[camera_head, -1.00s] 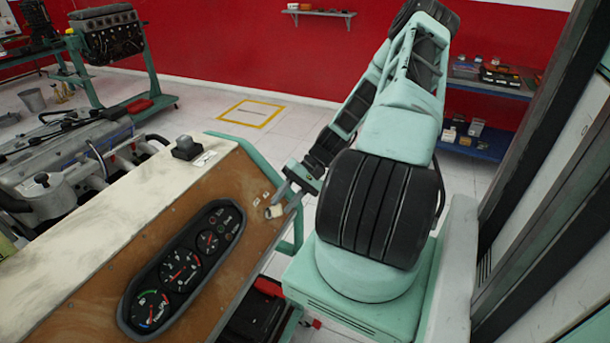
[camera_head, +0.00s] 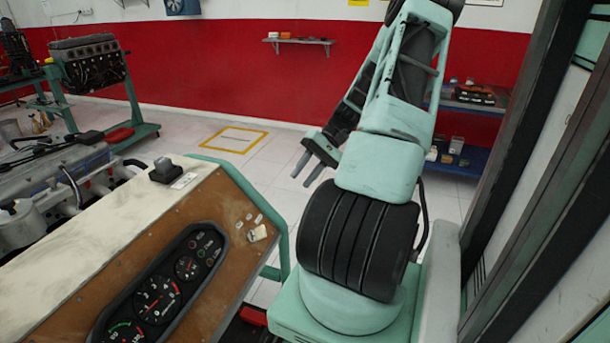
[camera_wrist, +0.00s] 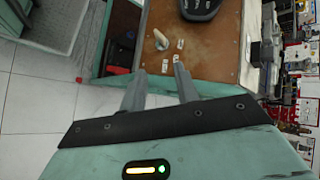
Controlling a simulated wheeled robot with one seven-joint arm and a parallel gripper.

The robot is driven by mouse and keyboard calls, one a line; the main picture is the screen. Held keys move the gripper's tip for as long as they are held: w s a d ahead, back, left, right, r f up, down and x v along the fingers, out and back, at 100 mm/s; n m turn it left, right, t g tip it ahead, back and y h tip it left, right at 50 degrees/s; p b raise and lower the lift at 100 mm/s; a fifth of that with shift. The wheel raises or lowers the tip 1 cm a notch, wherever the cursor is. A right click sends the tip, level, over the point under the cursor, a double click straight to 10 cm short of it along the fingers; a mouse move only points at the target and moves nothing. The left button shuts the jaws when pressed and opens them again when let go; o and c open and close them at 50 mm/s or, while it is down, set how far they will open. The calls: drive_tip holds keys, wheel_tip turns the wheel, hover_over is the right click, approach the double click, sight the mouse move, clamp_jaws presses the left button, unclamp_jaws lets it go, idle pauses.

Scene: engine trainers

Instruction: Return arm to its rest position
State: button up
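My gripper (camera_head: 300,181) hangs at the end of my folded arm, above the floor to the right of the instrument panel (camera_head: 190,215). Its two fingers are apart with nothing between them, and the gap also shows in the wrist view (camera_wrist: 159,76). The fingertips are clear of the panel. A small beige part (camera_head: 257,234) sits near the panel's right edge; it also shows in the wrist view (camera_wrist: 160,40). The dark gauge cluster (camera_head: 160,285) is to its left.
A green rail (camera_head: 281,235) runs along the panel's right side. A dark-framed door or cabinet (camera_head: 515,170) stands close on the right. Engines on stands (camera_head: 88,65) are at the left. A shelf unit (camera_head: 455,160) stands behind my arm. The floor (camera_head: 290,150) beyond the panel is clear.

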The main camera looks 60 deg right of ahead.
idle(0.5)
drive_tip(key=w+a+r+n+g+h, duration=0.1)
drive_tip(key=w+a+r+n+g, duration=0.2)
drive_tip(key=a, duration=0.6)
drive_tip(key=w+a+r+n+g+h, duration=0.15)
drive_tip(key=w+a, duration=0.25)
drive_tip(key=a, duration=0.5)
drive_tip(key=w+a+r+n+g+h, duration=0.15)
drive_tip(key=w+a+n, duration=0.25)
drive_tip(key=a, duration=0.6)
drive_tip(key=s+a+r+n+h, duration=0.1)
drive_tip(key=s+a+n, duration=0.3)
drive_tip(key=s+a, duration=0.4)
drive_tip(key=s+a+r+n+t+h, duration=0.1)
drive_tip(key=s+a+n, duration=0.4)
drive_tip(key=a, duration=0.9)
drive_tip(key=s+r+h, duration=0.1)
drive_tip(key=s+h, duration=0.1)
drive_tip(key=shift+s+r+t, duration=0.25)
drive_tip(key=shift+s+t, duration=0.05)
drive_tip(key=shift+s, duration=0.1)
